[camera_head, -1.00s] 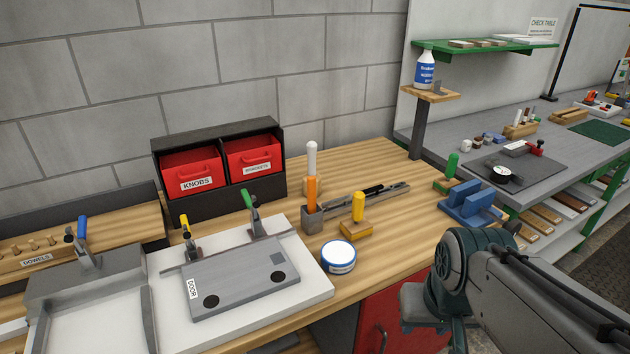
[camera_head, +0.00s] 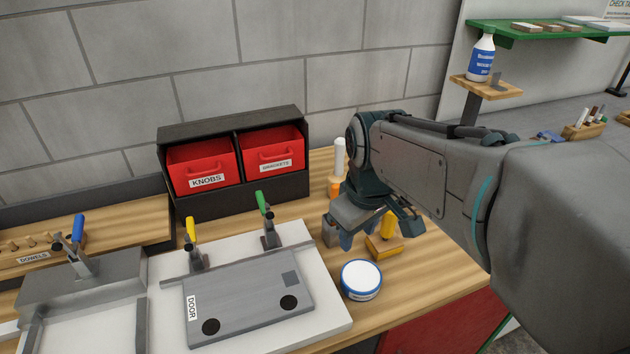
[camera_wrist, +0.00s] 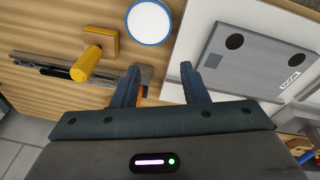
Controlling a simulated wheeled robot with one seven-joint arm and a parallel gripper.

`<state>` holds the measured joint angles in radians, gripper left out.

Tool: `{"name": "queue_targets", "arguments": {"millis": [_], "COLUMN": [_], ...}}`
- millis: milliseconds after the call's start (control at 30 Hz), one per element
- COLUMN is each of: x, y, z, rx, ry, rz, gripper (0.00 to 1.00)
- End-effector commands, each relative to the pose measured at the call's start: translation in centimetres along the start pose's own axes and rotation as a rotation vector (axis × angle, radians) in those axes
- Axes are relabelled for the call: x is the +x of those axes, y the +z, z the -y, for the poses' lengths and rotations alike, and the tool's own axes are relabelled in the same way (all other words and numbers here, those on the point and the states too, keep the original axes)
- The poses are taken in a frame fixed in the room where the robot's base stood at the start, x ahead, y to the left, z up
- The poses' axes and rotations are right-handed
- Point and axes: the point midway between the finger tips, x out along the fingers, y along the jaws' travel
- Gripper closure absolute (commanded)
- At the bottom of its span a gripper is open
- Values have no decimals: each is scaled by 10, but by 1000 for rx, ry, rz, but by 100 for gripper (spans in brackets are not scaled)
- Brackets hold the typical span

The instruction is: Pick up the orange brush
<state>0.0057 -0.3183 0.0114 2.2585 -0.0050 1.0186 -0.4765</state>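The orange brush (camera_head: 335,188) stands upright in a small grey holder (camera_head: 329,232); in the head view only part of its orange handle shows, left of my gripper. My gripper (camera_head: 376,238) points downward beside the holder, hiding part of the brush. In the wrist view my gripper (camera_wrist: 172,67) is open with a clear gap between the fingers. A small orange patch, likely the brush (camera_wrist: 142,92), shows at the left finger, mostly hidden behind it. I cannot tell whether they touch.
A yellow-handled block (camera_head: 384,246) stands right of the gripper. A round white-lidded tin (camera_head: 361,280) is in front. The door panel (camera_head: 245,300) lies on a white board at left. Red bins (camera_head: 202,167) stand behind. A white-handled piece (camera_head: 340,155) rises behind the brush.

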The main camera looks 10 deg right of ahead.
Motion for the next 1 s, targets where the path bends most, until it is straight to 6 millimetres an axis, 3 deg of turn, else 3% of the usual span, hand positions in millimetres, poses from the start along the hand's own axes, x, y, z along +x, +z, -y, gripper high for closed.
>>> {"name": "queue_targets", "arguments": {"millis": [33,300,500,767,1000], "x": [-7,-26,-28,-22,22], "y": [-18,-94,-132,-148,-141], "z": [-8,-43,-63,-71,-67], "rx": [-112,-745,-1098,-1277,-1281], "ry": [-10,-86,-147,-182,-185], "rz": [17,72,81,79,80], "gripper": [60,60,60,60,60]}}
